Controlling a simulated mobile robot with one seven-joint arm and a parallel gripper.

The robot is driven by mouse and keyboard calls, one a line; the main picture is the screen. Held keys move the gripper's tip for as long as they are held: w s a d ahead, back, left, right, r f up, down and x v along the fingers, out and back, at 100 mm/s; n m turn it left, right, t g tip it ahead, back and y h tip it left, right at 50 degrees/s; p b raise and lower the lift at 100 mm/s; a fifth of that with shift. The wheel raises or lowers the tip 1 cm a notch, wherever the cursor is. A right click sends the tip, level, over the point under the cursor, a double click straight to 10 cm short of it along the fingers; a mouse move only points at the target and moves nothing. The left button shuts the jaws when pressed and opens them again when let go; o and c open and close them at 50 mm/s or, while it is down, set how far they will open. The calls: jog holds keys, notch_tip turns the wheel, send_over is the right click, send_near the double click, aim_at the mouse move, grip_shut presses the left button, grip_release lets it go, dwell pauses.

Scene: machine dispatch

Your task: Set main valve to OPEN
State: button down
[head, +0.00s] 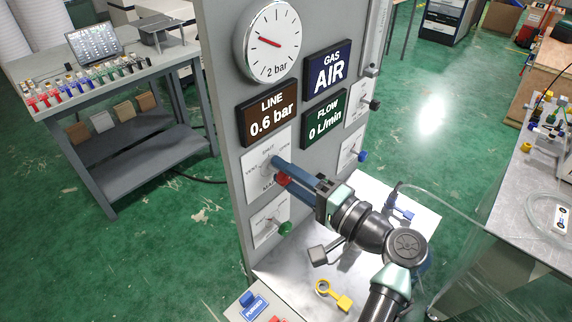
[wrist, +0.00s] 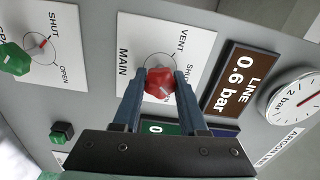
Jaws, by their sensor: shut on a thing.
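The main valve is a red knob (wrist: 159,81) on a white plate (wrist: 133,34) marked MAIN, VENT and SHUT in the wrist view. In the head view its plate (head: 252,163) also shows OPEN, and a bit of the red knob (head: 284,181) shows beside the blue fingers. My gripper (head: 279,170) reaches the panel from the right, its fingers shut on the red knob. In the wrist view the gripper (wrist: 159,78) has one finger on each side of the knob. I cannot tell which mark the knob points at.
The LINE display (head: 270,114) reads 0.6 bar, FLOW (head: 324,119) 0 L/min and GAS (head: 328,70) AIR. A round gauge (head: 272,42) is above. A green knob (head: 285,228) sits below the main valve, a blue knob (head: 362,156) to the right. A yellow tag (head: 333,295) lies on the shelf.

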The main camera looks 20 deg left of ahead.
jog(key=shift+m+p, duration=1.25)
jog(key=shift+m, duration=0.65)
jog(key=shift+c, duration=2.2)
grip_release()
jog(key=shift+d, duration=0.15)
jog(key=b+v, duration=0.4)
jog(key=v, duration=0.8)
jog(key=shift+s+d, duration=0.2)
jog(key=shift+d, duration=0.15)
